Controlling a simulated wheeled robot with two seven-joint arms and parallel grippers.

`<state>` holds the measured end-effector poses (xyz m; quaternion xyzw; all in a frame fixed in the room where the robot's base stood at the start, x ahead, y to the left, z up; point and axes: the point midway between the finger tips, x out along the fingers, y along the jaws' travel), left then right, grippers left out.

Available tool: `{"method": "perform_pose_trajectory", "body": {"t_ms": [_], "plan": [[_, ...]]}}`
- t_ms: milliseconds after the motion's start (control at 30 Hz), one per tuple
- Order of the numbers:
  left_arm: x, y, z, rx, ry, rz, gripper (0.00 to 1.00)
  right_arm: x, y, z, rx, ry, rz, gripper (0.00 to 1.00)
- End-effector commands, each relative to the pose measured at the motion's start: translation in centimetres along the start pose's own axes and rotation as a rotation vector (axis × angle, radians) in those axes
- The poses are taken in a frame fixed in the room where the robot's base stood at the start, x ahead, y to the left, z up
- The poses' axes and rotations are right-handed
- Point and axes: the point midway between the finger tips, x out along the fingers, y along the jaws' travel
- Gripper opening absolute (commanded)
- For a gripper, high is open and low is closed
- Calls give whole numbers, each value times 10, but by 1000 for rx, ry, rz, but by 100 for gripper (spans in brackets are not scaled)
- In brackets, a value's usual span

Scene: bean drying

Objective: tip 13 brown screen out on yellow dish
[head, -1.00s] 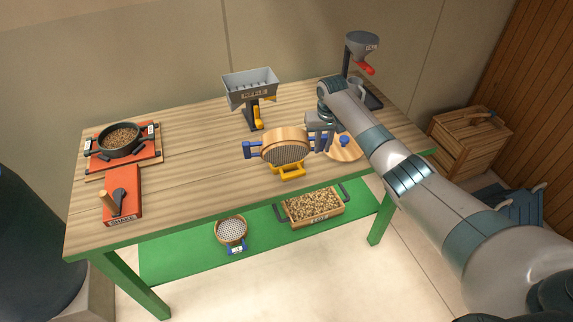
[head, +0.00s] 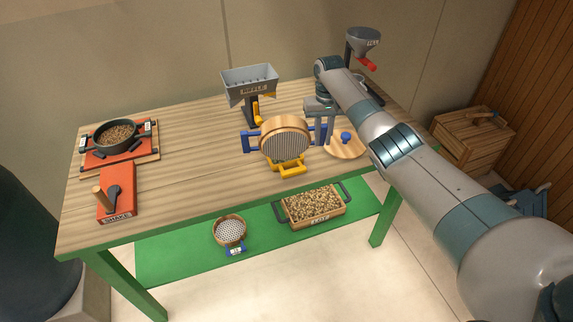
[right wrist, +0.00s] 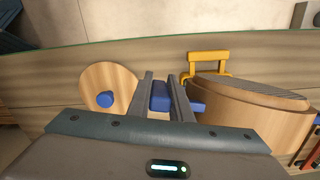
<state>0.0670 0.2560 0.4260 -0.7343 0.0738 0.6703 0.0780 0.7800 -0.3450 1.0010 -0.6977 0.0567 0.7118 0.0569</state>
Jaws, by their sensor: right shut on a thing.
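The brown screen (head: 284,133), a round wooden sieve with blue handles and a grey mesh, is tipped steeply over the table with its mesh facing the front. It also shows in the right wrist view (right wrist: 250,112). My right gripper (head: 325,132) is shut on its right blue handle (right wrist: 160,97). The yellow dish (head: 290,170) is just below and in front of the screen, partly covered by it; its yellow handle shows in the right wrist view (right wrist: 208,58). I cannot see the dish's inside or any beans falling. My left gripper is out of view.
A round wooden lid with a blue knob (head: 346,139) lies right of the screen. A grey hopper (head: 250,82) stands behind, a funnel stand (head: 362,42) at back right. A pan of beans (head: 116,134) is at left. The lower shelf holds another sieve (head: 230,231) and a bean tray (head: 313,206).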

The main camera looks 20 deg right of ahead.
Motion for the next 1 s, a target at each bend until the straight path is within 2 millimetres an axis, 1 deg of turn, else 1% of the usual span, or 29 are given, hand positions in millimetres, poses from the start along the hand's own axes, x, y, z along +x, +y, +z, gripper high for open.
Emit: {"method": "perform_pose_trajectory", "body": {"t_ms": [33,100,300,767,1000], "plan": [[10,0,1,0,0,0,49,2,0,-2,0,-9,-1,0],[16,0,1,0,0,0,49,2,0,-2,0,-24,-1,0],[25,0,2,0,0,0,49,-3,-1,-3,-2,-55,-2,0],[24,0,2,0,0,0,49,-5,0,-2,-2,-59,-2,0],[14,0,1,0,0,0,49,-8,1,5,0,-89,-2,0]]}}
